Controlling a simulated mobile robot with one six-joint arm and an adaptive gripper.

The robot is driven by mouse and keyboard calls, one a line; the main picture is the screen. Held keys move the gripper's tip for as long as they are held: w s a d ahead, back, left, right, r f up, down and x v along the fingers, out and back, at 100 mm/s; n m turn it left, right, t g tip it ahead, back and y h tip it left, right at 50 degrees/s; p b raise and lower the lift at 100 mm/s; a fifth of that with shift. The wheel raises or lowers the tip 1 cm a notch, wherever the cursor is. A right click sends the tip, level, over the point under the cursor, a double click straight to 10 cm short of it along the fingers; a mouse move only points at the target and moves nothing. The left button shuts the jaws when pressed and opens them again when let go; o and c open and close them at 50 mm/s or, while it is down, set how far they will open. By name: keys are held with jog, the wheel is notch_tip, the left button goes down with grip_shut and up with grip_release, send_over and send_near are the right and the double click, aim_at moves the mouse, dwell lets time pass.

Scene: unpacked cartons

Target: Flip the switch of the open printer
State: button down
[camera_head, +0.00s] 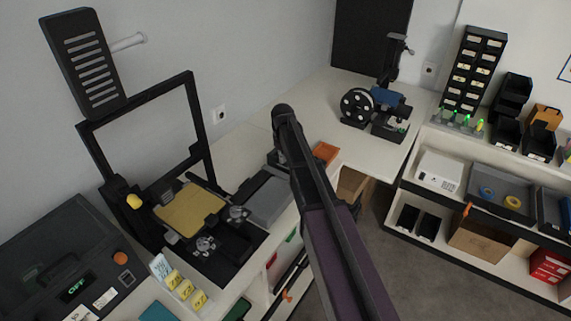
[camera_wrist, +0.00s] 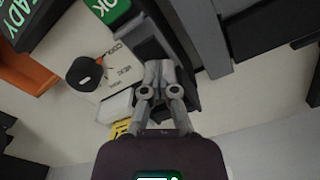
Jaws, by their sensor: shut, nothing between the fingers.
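The open printer (camera_head: 200,150) stands on the bench at left in the head view, with a black upright frame and a yellow-tan bed (camera_head: 190,212). I cannot make out its switch in either view. In the wrist view my gripper (camera_wrist: 158,68) is shut and empty, its fingertips in front of a dark block (camera_wrist: 150,40) and a white labelled card (camera_wrist: 112,62). I cannot tell whether they touch. In the head view my arm hides most of the gripper.
A dark enclosed machine (camera_head: 60,255) reading OFF stands at lower left, with an orange knob (camera_head: 119,257). Small yellow-labelled holders (camera_head: 185,285) sit in front of the open printer. An orange tray (camera_head: 325,152) lies right of my arm.

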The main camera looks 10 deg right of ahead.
jog(key=shift+r, duration=0.1)
jog(key=shift+r+p, duration=3.4)
jog(key=shift+p, duration=0.2)
jog(key=shift+s, duration=0.1)
jog(key=s+f+m+b, duration=0.1)
jog(key=s+m, duration=0.2)
jog(key=s, duration=2.3)
jog(key=shift+s+d+f+b, duration=0.3)
jog(key=shift+s+d+b, duration=0.05)
jog(key=shift+s+d, duration=0.1)
jog(key=shift+w, duration=0.1)
